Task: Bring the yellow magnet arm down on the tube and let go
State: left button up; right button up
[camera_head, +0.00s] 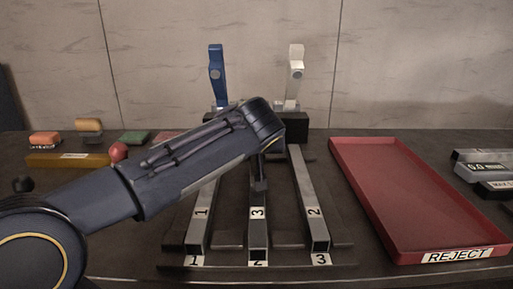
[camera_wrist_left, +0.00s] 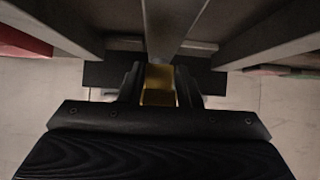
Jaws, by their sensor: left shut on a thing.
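The yellow magnet arm (camera_wrist_left: 158,78) shows in the left wrist view between the fingers of my left gripper (camera_wrist_left: 158,92), which is shut on it. In the head view my left forearm and wrist hide the yellow arm and most of the gripper. The middle tube (camera_head: 257,212), a grey square bar marked 3, lies in the slot marked 2. Its far part is hidden behind my wrist. The wrist view also shows a grey bar (camera_wrist_left: 172,25) running away above the fingers. I cannot tell whether the yellow arm touches the tube. My right gripper is not in view.
A blue magnet arm (camera_head: 217,75) and a white one (camera_head: 296,72) stand upright at the back. Grey tubes marked 1 (camera_head: 199,222) and 2 (camera_head: 312,205) flank the middle one. A red REJECT tray (camera_head: 355,165) lies at right. Coloured blocks (camera_head: 88,125) sit at left.

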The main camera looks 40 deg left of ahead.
pick_arm(q)
jog(key=shift+f, duration=0.15)
dwell(0.8)
jog(key=o, duration=0.9)
jog(key=shift+w, duration=0.1)
jog(key=p+v, duration=0.2)
jog(key=v, duration=0.4)
jog(key=shift+r, duration=0.35)
jog(key=shift+s+d+r, duration=0.25)
jog(key=shift+s+d, duration=0.15)
jog(key=shift+s, duration=0.15)
jog(key=shift+r, duration=0.1)
